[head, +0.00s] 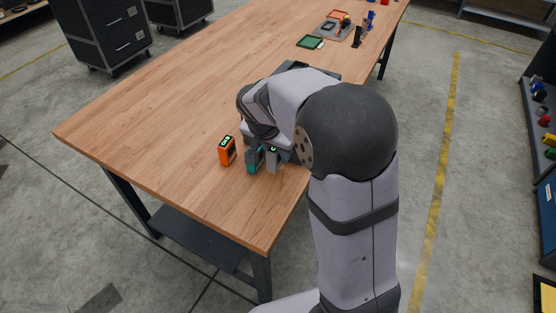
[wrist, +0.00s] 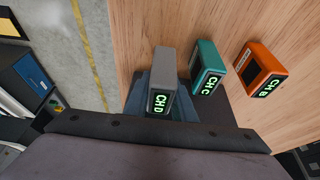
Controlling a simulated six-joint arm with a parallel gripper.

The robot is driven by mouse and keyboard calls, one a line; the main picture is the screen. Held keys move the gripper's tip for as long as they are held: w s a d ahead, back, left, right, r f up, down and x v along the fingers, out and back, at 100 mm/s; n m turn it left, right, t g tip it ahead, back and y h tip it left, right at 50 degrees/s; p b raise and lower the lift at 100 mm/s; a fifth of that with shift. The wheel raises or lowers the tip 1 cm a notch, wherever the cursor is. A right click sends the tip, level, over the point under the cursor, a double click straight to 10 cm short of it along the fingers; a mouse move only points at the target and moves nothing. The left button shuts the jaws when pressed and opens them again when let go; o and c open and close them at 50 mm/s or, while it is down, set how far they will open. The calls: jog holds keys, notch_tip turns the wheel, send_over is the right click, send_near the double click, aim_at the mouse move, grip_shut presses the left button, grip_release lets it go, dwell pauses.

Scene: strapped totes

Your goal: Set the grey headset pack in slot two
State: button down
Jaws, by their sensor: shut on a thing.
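The grey headset pack (wrist: 165,66), with a lit "CH D" label, is between the fingers of my gripper (wrist: 160,92) in the wrist view. The gripper is shut on it. In the head view the grey pack (head: 273,163) shows just below my wrist, near the table's front right edge. The arm hides most of the gripper there. Slot two cannot be made out. A dark tray or tote (head: 326,71) is mostly hidden behind my arm, and its slots do not show.
A teal pack (head: 252,163), labelled "CH C" in the wrist view (wrist: 206,58), stands close beside the grey one. An orange pack (head: 227,152), "CH B", stands farther left. The table's left side is clear.

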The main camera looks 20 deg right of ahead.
notch_tip(320, 180, up, 6)
jog(key=shift+r, duration=0.1)
jog(key=r+p, duration=0.1)
jog(key=n+p, duration=0.1)
jog(key=p, duration=0.1)
jog(key=shift+s+a+r+y, duration=0.15)
jog(key=shift+a+r+y, duration=0.15)
jog(key=shift+r, duration=0.1)
jog(key=r+n+p, duration=0.1)
jog(key=p, duration=0.3)
jog(key=s+a+r+n+y+p, duration=0.1)
jog(key=r+n+p, duration=0.1)
jog(key=p, duration=0.1)
jog(key=r+n+p, duration=0.1)
jog(key=r+p, duration=0.1)
jog(key=p, duration=0.2)
jog(key=shift+s+a+n+t+y+p, duration=0.3)
jog(key=shift+a+p, duration=0.05)
jog(key=w+d+r+m+p, duration=0.1)
jog(key=w+d+m+p, duration=0.1)
jog(key=w, duration=0.5)
jog(key=w+d+r+m+h+p, duration=0.1)
jog(key=w+d+p, duration=0.3)
jog(key=w, duration=0.4)
jog(key=w+d+r+m+h+p, duration=0.1)
jog(key=w+d+r+m+p, duration=0.1)
jog(key=w+d, duration=0.3)
jog(key=shift+w+r+m+g+p, duration=0.4)
jog(key=shift+w+r+p, duration=0.25)
jog(key=shift+w, duration=0.55)
